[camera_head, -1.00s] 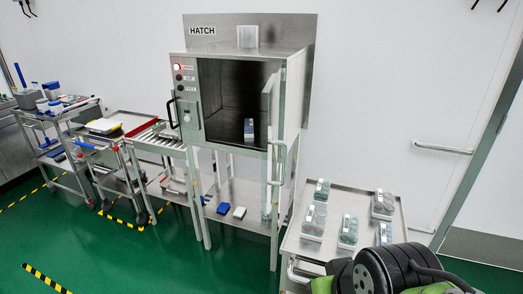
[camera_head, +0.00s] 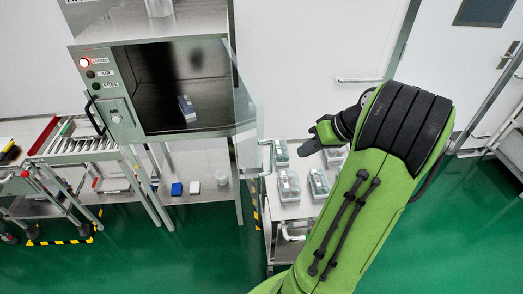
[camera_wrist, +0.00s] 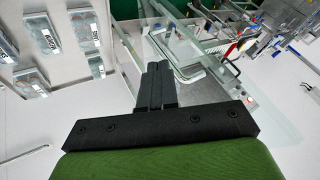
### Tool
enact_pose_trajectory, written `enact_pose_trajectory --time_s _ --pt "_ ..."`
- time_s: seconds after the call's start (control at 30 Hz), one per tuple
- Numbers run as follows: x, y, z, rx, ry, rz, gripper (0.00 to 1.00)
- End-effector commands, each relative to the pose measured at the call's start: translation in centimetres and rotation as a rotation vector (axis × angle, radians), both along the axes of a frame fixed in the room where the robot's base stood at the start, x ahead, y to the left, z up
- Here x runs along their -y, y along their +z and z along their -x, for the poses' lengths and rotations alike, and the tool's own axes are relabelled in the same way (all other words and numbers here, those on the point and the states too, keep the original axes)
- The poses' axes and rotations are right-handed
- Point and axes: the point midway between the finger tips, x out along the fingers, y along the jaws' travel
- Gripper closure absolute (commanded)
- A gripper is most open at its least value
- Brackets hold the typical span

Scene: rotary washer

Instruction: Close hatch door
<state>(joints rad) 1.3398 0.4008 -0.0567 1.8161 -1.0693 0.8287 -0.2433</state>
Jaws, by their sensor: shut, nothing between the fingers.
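The stainless hatch (camera_head: 98,57) stands left of centre in the head view, with its dark chamber open to view. Its glass hatch door (camera_head: 243,95) is swung open on the right side, with a handle (camera_head: 267,155) near its lower free edge. The door also shows in the wrist view (camera_wrist: 185,38), beyond the fingers. My gripper (camera_head: 305,141) is right of the door, above the cart, and appears apart from it. In the wrist view my fingers (camera_wrist: 155,72) are together and empty, pointing toward the door. A small labelled box (camera_head: 187,108) sits inside the chamber.
A cart (camera_head: 292,210) with several clear packs (camera_head: 289,185) stands right of the hatch, beneath my arm. A roller conveyor (camera_head: 85,145) adjoins the hatch's left side. Green floor is open in front.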

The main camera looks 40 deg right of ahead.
Motion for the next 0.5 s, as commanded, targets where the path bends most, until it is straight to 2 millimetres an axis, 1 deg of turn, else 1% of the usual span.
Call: enact_pose_trajectory --time_s 0.03,0.4,0.47,0.5 --pt "-0.3 -1.0 -0.4 0.000 0.003 -0.002 1.00" --pt "-2.7 -7.5 -4.6 -0.004 0.005 -0.004 1.00" --pt "-3.1 -8.4 -5.3 -0.006 0.004 -0.003 1.00" --pt "-3.9 -8.0 -5.6 -0.001 0.005 0.001 1.00"
